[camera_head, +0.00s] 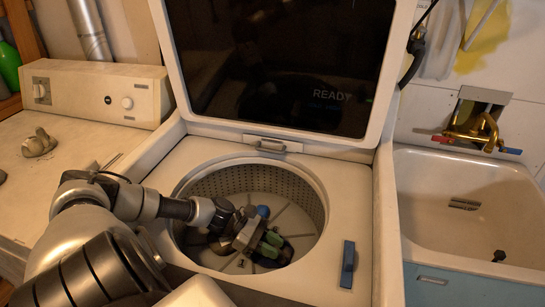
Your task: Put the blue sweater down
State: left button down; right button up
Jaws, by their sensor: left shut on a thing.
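The top-loading washer stands open, its perforated metal drum (305,195) in full view. My left arm comes in from the left and reaches down into the drum. My left gripper (268,242), with green finger pads, is inside the drum and shut on a small dark blue bundle, which looks to be the blue sweater (285,254). The fingers hide part of the bundle, and I cannot tell whether it touches the drum floor. A small patch of lighter blue (263,211) shows just behind the gripper. My right gripper is not in view.
The raised lid (280,60) reads READY. A blue-topped object (348,264) lies on the washer's right rim. A white sink (470,215) with a brass faucet (478,130) is at right. Another machine (95,92) at left has a grey lump (39,143) on top.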

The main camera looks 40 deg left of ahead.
pick_arm(q)
jog(key=c, duration=0.9)
grip_release()
jog(key=shift+f, duration=0.1)
jog(key=shift+p+v, duration=0.6)
jog(key=shift+v, duration=3.2)
